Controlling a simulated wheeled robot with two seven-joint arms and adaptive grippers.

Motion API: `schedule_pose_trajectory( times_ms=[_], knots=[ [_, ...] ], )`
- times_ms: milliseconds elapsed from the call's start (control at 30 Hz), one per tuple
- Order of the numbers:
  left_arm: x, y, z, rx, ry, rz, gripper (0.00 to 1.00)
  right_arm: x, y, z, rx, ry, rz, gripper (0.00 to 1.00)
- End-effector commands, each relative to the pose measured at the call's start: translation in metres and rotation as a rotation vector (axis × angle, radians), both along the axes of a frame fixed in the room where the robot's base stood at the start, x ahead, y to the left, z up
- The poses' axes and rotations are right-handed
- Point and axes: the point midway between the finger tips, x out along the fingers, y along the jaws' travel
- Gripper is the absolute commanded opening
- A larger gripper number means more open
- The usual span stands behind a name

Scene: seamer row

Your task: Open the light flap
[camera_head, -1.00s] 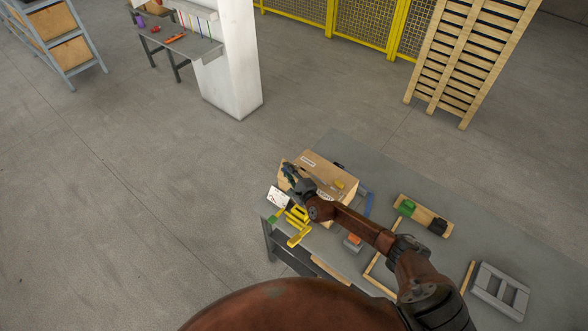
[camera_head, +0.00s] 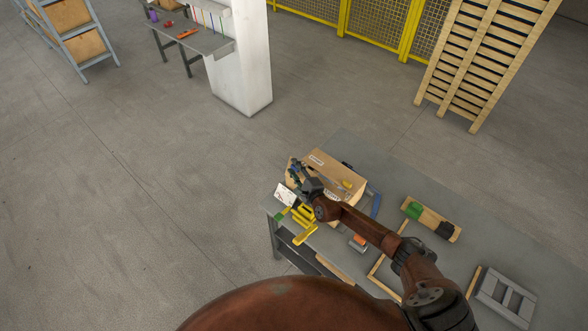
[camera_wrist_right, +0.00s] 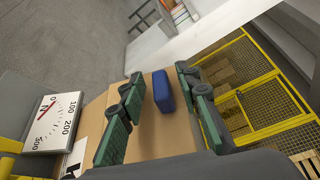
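A light tan box (camera_head: 327,169) with a pale label stands at the left end of the grey table. Its tan top (camera_wrist_right: 172,134) fills the middle of the right wrist view. A blue block-like piece (camera_wrist_right: 163,91) is at the far part of that top, between my fingers in the picture; I cannot tell if it is fixed there. My right gripper (camera_head: 293,171) is at the left end of the box. Its green-padded fingers (camera_wrist_right: 160,76) are apart, one on each side of the blue piece, with visible gaps. I cannot make out a separate flap edge. My left gripper is out of view.
A white dial gauge (camera_wrist_right: 54,120) and a yellow stand (camera_head: 304,224) are close beside the box. A wooden tray with green and black blocks (camera_head: 428,217) and a grey slotted part (camera_head: 505,293) lie right on the table (camera_head: 395,175). The floor left is clear.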

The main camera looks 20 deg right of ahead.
Motion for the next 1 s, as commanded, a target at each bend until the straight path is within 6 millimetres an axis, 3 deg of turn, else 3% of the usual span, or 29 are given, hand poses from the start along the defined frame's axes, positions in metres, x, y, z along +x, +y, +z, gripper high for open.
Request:
schedule_pose_trajectory(
  times_ms=[267, 700, 1000],
  knots=[
    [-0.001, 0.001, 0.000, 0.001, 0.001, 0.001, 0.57, -0.009, -0.002, 0.000, 0.000, 0.000, -0.001, 0.30],
    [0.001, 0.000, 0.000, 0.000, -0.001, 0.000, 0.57, -0.088, -0.016, 0.012, 0.003, 0.003, -0.001, 0.30],
    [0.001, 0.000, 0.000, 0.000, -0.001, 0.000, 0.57, -0.116, -0.020, 0.018, 0.001, 0.001, 0.000, 0.30]
  ],
)
